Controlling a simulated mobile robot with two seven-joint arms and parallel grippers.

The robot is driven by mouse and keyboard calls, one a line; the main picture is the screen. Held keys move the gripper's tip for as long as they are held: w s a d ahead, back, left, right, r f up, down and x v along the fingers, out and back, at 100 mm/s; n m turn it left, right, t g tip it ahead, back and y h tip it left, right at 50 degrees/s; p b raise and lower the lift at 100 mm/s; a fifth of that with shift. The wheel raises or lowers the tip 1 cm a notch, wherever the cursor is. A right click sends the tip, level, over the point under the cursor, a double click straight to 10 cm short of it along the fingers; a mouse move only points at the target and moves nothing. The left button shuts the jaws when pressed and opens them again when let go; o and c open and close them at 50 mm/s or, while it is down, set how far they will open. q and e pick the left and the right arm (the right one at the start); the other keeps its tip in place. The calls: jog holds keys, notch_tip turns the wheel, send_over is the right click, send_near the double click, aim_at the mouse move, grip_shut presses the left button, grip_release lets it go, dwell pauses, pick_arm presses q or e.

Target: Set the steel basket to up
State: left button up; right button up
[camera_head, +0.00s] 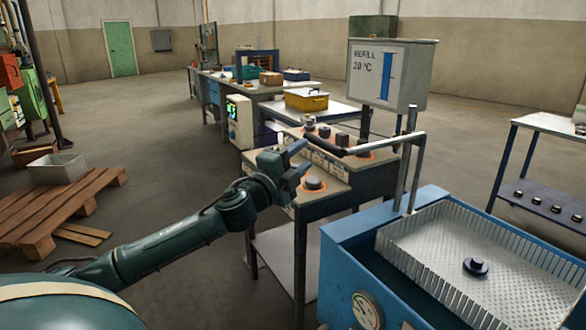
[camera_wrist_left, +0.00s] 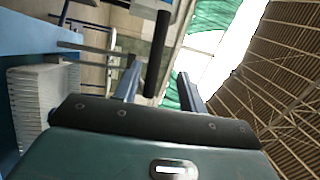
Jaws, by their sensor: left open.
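The steel basket (camera_head: 480,250) is a pale perforated tray with upright slatted sides, sitting in the mouth of the blue tank (camera_head: 345,245). It also shows at the left of the left wrist view (camera_wrist_left: 38,105). Two metal posts rise at the basket's back, and a bar runs left from them to a black handle (camera_head: 326,144). My left gripper (camera_head: 302,158) is open and empty, close to the handle's free end in the head view. In the left wrist view the black handle (camera_wrist_left: 157,55) appears between the two fingers; the exact gap is unclear. My right gripper is not in view.
A dark round part (camera_head: 475,266) lies in the basket. A dial gauge (camera_head: 366,310) is on the tank's front. Behind the handle stand a workbench (camera_head: 330,190) with knobs and a grey refill box (camera_head: 390,75). A wooden pallet (camera_head: 60,205) lies on the floor at left.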

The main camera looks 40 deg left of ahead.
pick_arm(q)
jog(key=shift+s+f, duration=0.2)
jog(key=shift+s, duration=1.05)
